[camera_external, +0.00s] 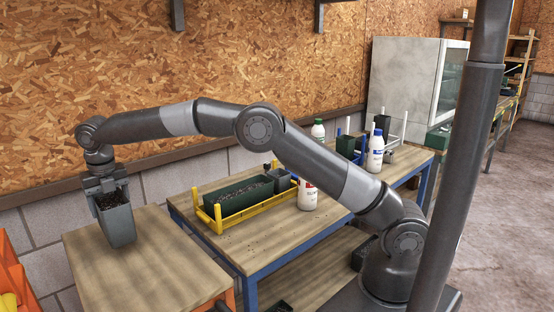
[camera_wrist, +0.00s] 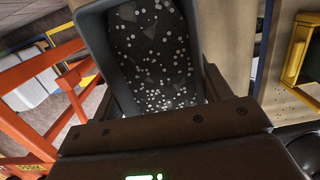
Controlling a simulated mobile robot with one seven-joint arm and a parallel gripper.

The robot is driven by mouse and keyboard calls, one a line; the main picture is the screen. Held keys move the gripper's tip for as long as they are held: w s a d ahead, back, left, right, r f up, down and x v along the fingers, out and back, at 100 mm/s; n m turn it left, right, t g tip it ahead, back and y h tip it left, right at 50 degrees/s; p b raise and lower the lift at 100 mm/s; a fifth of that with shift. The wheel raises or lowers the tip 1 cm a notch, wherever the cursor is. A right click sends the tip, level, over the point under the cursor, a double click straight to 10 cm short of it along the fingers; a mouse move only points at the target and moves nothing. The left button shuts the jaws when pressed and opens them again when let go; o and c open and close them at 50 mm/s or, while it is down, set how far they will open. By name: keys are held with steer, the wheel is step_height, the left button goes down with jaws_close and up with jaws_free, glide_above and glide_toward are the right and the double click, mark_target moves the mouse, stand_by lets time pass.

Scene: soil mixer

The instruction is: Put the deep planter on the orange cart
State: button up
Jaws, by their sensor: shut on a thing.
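The deep planter (camera_external: 118,226) is a tall grey tapered pot, upright and filled with dark soil. My gripper (camera_external: 105,187) is shut on its upper rim, from above. The planter is over the wooden top of the orange cart (camera_external: 150,275), toward its back; I cannot tell if its base touches the top. An orange leg of the cart shows at the lower right of that top. In the wrist view the planter (camera_wrist: 96,48) fills the upper middle, with white-specked soil inside, and the gripper's dark body covers its near side.
A blue-legged table (camera_external: 262,262) stands right of the cart across a narrow gap. On it are a yellow rack (camera_external: 205,217) with a long green planter (camera_external: 240,205) and white bottles (camera_external: 307,196). An orange frame (camera_external: 12,272) stands at the left edge. The cart's front top is clear.

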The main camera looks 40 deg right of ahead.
mark_target(111, 207)
steer(key=shift+a+f, duration=0.2)
steer(key=shift+f, duration=1.85)
steer(key=shift+f, duration=0.1)
steer(key=o, duration=1.2)
steer(key=r, duration=0.3)
steer(key=s+r, duration=0.1)
steer(key=r, duration=0.7)
steer(key=shift+s+r, duration=0.25)
steer(key=shift+r, duration=0.3)
